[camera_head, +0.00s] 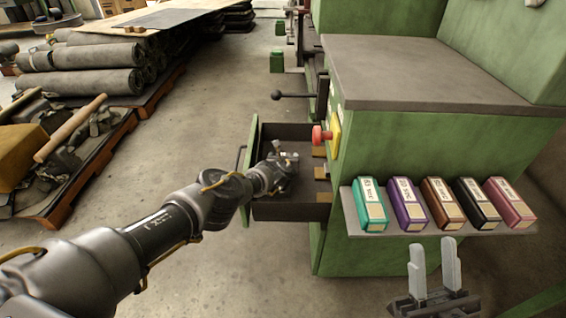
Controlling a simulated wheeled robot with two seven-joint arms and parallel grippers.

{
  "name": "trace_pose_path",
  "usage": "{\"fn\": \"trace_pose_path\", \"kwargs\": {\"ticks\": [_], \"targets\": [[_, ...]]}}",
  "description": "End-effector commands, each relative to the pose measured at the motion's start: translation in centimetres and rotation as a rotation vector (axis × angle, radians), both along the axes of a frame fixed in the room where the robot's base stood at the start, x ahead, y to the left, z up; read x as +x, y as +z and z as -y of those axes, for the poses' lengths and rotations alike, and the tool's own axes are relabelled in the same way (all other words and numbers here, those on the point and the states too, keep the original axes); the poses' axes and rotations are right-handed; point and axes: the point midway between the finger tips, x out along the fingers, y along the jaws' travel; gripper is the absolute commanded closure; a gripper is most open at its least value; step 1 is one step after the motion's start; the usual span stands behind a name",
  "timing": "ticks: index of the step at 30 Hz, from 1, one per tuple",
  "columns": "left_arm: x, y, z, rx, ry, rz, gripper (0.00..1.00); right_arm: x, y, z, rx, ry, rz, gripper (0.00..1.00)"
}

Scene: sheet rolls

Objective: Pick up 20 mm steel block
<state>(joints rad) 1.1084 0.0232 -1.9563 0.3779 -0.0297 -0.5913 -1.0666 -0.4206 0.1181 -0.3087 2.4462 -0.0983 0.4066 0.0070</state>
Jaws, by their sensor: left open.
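My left gripper (288,157) reaches into an open dark drawer (290,131) in the side of the green machine. Its jaws are open, small and partly hidden by its own wrist. I cannot make out a 20 mm steel block; the drawer floor near the jaws is largely covered by my arm. Tan pieces (322,173) line the drawer's right side. My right gripper (434,267) is at the bottom right, in front of the machine below the shelf, with its two pale fingers upright, apart and empty.
A shelf (400,232) on the machine (440,140) holds several coloured labelled boxes, including a green one (370,203). A red knob on a yellow plate (334,133) juts out above the drawer. Dark rolls (80,82) lie on pallets at left. The middle floor is clear.

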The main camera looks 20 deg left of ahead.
Motion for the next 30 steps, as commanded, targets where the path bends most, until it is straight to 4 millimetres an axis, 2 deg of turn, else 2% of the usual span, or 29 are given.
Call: {"fn": "trace_pose_path", "kwargs": {"ticks": [9, 23, 24, 30], "targets": [[0.07, 0.01, -0.01, 0.0, 0.0, 0.0, 0.25, -0.14, 0.18, 0.2, 0.01, -0.005, 0.019, 0.64], [0.06, -0.03, -0.04, 0.0, 0.0, 0.0, 0.85, -0.15, 0.16, 0.18, 0.009, -0.003, 0.018, 0.64], [0.14, 0.14, -0.05, 0.0, 0.0, 0.003, 0.88, -0.15, 0.17, 0.18, 0.009, -0.003, 0.018, 0.64], [0.12, 0.13, -0.05, 0.0, 0.0, 0.002, 0.88, -0.15, 0.17, 0.18, 0.009, -0.004, 0.017, 0.64]]}}
